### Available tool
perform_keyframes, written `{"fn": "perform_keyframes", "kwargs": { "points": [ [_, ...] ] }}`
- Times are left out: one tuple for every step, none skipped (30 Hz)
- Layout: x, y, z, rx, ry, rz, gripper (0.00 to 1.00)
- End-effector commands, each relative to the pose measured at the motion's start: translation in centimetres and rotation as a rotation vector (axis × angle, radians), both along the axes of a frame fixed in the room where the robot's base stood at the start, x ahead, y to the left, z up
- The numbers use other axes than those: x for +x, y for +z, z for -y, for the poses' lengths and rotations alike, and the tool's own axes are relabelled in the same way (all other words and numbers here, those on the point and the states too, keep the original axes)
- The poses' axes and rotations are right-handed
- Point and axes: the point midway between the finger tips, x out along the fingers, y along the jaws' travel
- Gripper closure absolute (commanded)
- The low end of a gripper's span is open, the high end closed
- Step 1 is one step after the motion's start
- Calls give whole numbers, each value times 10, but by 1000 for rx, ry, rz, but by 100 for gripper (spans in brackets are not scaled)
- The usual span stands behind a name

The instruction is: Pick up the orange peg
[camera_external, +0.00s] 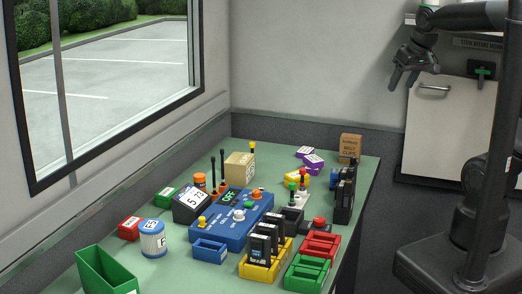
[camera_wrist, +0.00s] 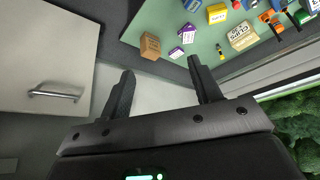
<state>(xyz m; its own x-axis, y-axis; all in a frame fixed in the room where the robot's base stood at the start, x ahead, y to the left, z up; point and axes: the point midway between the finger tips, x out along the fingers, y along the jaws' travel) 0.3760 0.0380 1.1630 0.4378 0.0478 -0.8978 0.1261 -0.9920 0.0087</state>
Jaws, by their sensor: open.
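Small orange pieces show on the green table (camera_external: 130,262). One is an orange knob-like piece (camera_external: 257,194) on the blue control box (camera_external: 232,232). Another is a short orange cylinder (camera_external: 200,180) behind the dark angled display. I cannot tell for sure which is the orange peg.
A brown box (camera_external: 350,147) stands at the table's far right corner. Black radios (camera_external: 261,245) stand in a yellow rack. Red and green trays (camera_external: 306,272) lie at the front right. A white cabinet door (camera_external: 449,130) hangs beside my gripper. The window wall bounds the left.

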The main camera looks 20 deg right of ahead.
Motion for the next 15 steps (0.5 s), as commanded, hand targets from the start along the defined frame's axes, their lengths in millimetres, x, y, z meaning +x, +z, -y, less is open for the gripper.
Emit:
{"fn": "perform_keyframes", "kwargs": {
  "points": [
    [18,4,-10,-2,25,-10,42],
    [27,6,-16,-3,39,-14,42],
    [41,9,-24,-6,57,-19,42],
    [50,10,-31,-7,71,-23,42],
    [60,12,-38,-8,84,-27,42],
    [73,13,-47,-10,103,-32,42],
    [82,14,-55,-12,116,-35,42],
    [92,14,-62,-13,129,-39,42],
    [104,14,-73,-14,148,-44,42],
    [113,13,-81,-16,162,-47,42],
    [122,12,-89,-17,176,-51,42],
    [134,11,-101,-19,194,-55,42],
    [143,9,-110,-20,207,-59,42],
    [152,7,-119,-22,222,-63,42],
    [163,4,-132,-24,239,-67,42]
  ]
}}
